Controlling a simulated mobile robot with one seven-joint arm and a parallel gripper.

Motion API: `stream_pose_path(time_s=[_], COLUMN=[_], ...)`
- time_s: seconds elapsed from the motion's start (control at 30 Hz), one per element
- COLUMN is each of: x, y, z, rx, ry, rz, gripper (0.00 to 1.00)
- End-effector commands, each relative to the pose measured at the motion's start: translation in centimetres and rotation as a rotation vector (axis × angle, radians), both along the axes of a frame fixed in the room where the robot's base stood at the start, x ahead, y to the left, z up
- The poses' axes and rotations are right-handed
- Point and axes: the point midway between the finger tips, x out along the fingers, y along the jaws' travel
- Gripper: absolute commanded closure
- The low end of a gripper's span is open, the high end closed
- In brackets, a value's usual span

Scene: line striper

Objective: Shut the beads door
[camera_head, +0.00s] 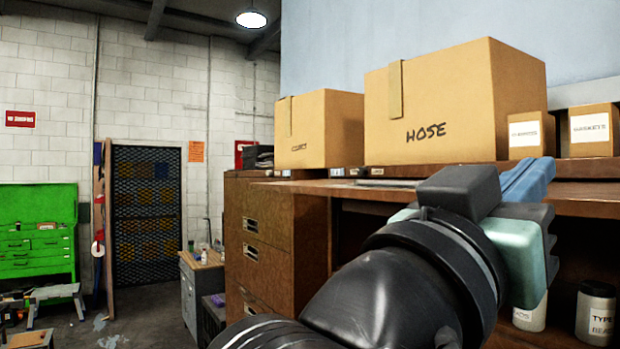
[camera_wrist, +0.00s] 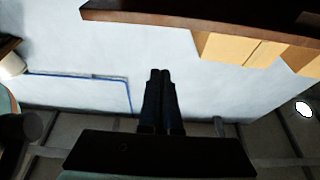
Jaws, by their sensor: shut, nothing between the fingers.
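Jars labelled as beads, one at the right edge (camera_head: 597,312) and one partly behind my wrist (camera_head: 530,315), stand in an open space under a brown wooden top (camera_head: 585,203) in the head view. I cannot make out for certain which panel is the beads door; my arm hides much of the opening. My gripper (camera_head: 540,170) is raised in front of the wooden top's edge, its blue fingers pointing up and away. In the wrist view its fingers (camera_wrist: 160,75) are together and empty, with pale wall behind them.
Cardboard boxes, one marked HOSE (camera_head: 430,115) and a smaller one (camera_head: 318,130), stand on the top. A brown drawer cabinet (camera_head: 258,235) is left of the opening. A green tool chest (camera_head: 38,240) and a mesh door (camera_head: 147,215) are farther left. Some floor there is clear.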

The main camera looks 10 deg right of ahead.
Motion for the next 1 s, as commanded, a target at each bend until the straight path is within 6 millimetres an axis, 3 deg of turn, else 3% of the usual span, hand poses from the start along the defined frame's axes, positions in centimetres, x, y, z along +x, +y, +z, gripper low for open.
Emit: stream_pose_path(time_s=[0.03, 0.33, 0.4, 0.6, 1.0], x=[0.2, 2.4, 2.5, 2.5, 2.4], y=[-1.1, -6.9, -6.7, -6.7, -6.7], z=[1.0, 3.4, 1.9, -0.2, -1.3], rx=[0.0, 0.002, 0.001, 0.001, -0.002], ry=[0.002, 0.003, 0.006, 0.004, -0.001], rz=[-0.006, -0.004, 0.001, 0.002, 0.002], gripper=[1.0, 1.0, 1.0, 1.0, 1.0])
